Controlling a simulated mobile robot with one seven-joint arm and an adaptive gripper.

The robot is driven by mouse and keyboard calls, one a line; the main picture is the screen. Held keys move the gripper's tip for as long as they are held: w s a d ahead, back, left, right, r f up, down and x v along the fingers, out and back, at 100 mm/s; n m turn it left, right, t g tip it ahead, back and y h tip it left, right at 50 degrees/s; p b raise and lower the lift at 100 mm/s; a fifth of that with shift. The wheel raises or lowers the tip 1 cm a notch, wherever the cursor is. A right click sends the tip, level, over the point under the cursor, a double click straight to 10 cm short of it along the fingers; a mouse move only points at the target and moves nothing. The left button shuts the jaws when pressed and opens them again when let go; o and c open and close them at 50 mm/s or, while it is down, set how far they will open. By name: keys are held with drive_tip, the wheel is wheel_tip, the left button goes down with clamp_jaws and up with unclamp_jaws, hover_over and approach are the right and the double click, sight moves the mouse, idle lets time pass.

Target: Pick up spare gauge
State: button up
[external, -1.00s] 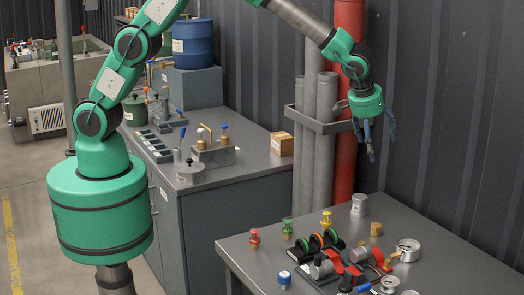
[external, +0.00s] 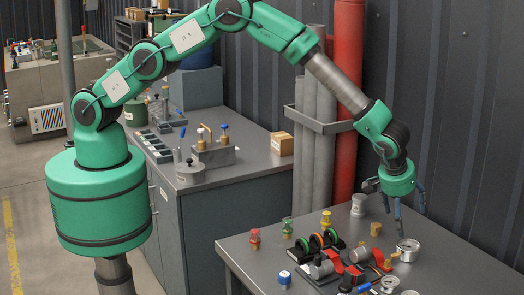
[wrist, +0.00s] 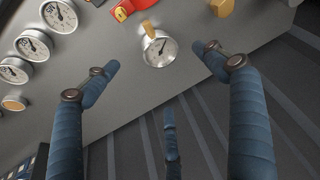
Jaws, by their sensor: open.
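A round gauge with a white dial and a brass stem (wrist: 160,49) lies on the grey table, beyond my fingertips in the wrist view. It looks like the silver gauge (external: 408,247) below my gripper in the external view. No label shows which gauge is the spare one. My gripper (external: 404,220) is open and empty, pointing down above the table, with its fingers spread. In the wrist view my blue fingers (wrist: 156,56) stand on both sides, with a third at the bottom middle.
Several other dial gauges (wrist: 33,45) lie in a row at the left of the wrist view. Red pipe parts (external: 371,260) and a brass fitting (external: 376,229) are close by. A white cup-like container (external: 358,205) stands near the ribbed wall (external: 460,130).

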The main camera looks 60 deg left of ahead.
drive_tip(key=shift+f, duration=0.15)
drive_tip(key=p, duration=0.1)
approach(408, 244)
drive_tip(key=shift+x, duration=2.25)
drive_tip(key=shift+s+d+f, duration=0.1)
drive_tip(key=shift+s, duration=0.05)
drive_tip(key=shift+f, duration=0.15)
drive_tip(key=shift+p+x, duration=0.8)
drive_tip(key=shift+x, duration=1.6)
drive_tip(key=c, duration=1.3)
